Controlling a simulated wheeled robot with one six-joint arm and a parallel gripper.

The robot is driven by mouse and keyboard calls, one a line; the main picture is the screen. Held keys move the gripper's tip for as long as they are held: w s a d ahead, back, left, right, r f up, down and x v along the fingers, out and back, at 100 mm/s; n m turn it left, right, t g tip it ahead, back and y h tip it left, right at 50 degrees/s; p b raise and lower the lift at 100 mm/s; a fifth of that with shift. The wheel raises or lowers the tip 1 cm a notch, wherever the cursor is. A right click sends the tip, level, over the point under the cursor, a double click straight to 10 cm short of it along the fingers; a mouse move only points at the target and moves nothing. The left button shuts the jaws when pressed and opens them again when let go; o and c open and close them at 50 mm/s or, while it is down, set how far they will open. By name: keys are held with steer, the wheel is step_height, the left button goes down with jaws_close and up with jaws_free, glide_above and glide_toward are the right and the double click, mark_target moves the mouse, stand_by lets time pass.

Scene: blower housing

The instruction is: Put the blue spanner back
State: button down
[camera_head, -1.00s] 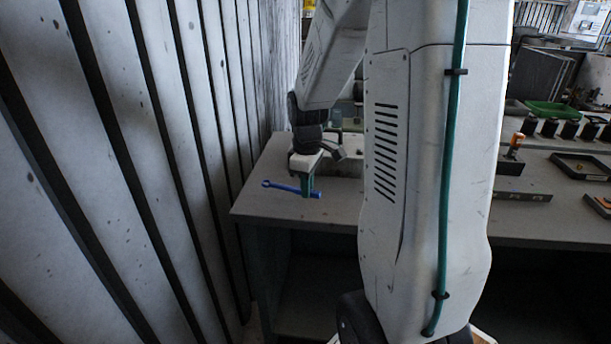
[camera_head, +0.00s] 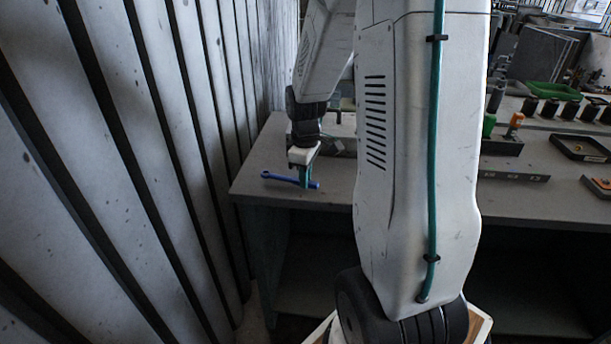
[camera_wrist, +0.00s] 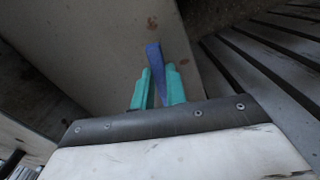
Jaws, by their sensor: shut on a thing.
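The blue spanner (camera_head: 281,177) is in my gripper (camera_head: 306,184), near the left end of the grey workbench (camera_head: 334,200). In the head view its open-ended head points left and its other end sticks out a little to the right of the fingers. In the wrist view the spanner (camera_wrist: 153,58) runs between the two green fingertips of my gripper (camera_wrist: 158,88), which are shut on it. The spanner is over the bench top close to its front edge; I cannot tell whether it touches the surface.
A ribbed metal wall (camera_head: 150,170) rises close on the left. To the right on the bench are a dark rail (camera_head: 515,175), an orange-topped part (camera_head: 515,122), several black cylinders (camera_head: 550,108), a green tray (camera_head: 553,91) and a black tray (camera_head: 582,147). My arm hides the bench's middle.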

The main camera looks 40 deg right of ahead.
steer(key=shift+f, duration=0.55)
steer(key=c, duration=0.9)
jaws_free()
steer(key=shift+o, duration=0.2)
steer(key=shift+r, duration=0.1)
steer(key=shift+r, duration=3.9)
